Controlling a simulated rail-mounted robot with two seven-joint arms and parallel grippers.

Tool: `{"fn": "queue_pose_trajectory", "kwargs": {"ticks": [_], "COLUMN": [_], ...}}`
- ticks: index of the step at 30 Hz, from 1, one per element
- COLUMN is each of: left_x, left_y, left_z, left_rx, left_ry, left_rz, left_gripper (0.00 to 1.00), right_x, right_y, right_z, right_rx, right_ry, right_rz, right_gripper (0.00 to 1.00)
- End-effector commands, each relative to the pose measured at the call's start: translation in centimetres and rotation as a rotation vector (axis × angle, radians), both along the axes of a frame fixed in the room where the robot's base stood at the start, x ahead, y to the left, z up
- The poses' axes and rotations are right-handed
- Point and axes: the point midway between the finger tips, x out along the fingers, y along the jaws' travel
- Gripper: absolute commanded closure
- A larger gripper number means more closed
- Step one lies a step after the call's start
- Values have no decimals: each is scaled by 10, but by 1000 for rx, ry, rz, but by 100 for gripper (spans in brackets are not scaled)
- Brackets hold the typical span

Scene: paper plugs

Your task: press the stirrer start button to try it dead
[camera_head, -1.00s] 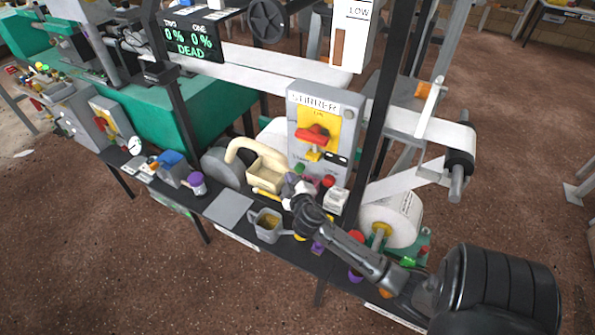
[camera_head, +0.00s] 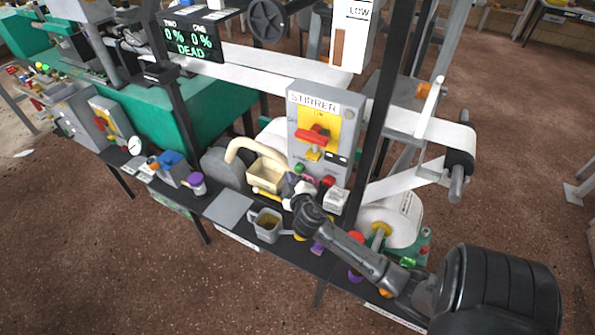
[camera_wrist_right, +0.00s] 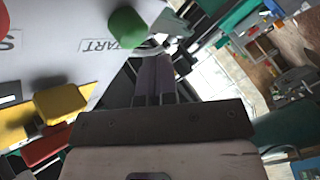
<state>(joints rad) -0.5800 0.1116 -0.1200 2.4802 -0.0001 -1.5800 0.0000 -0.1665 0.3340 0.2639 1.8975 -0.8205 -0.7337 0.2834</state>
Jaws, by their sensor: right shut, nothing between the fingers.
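The grey stirrer panel (camera_head: 346,108) stands upright with a red and yellow switch (camera_head: 313,135) on its face. The green start button (camera_head: 299,168) is low on the panel, just above my right gripper (camera_head: 298,186). In the right wrist view the green button (camera_wrist_right: 127,27) sits beside the word START, and my right gripper's fingers (camera_wrist_right: 154,75) are together, pointing toward the panel close to the button. Whether they touch it I cannot tell. A red button (camera_head: 328,181) is to the right. My left gripper is not in view.
A display (camera_head: 192,38) reads DEAD with 0 % twice. A cream tub (camera_head: 267,175) and a grey jug (camera_head: 267,226) stand left of my right gripper. A dark post (camera_head: 375,125) rises right of the panel. A flat grey plate (camera_head: 229,208) lies on the shelf.

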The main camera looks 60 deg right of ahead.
Motion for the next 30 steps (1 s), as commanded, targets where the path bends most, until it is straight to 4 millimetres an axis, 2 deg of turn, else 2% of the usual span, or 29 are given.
{"fn": "queue_pose_trajectory", "kwargs": {"ticks": [30], "left_x": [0], "left_y": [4], "left_z": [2], "left_rx": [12], "left_ry": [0], "left_rz": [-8], "left_gripper": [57], "right_x": [0], "right_y": [-10], "right_z": [0], "right_rx": [0], "right_ry": [0], "right_rz": [0], "right_gripper": [100]}}
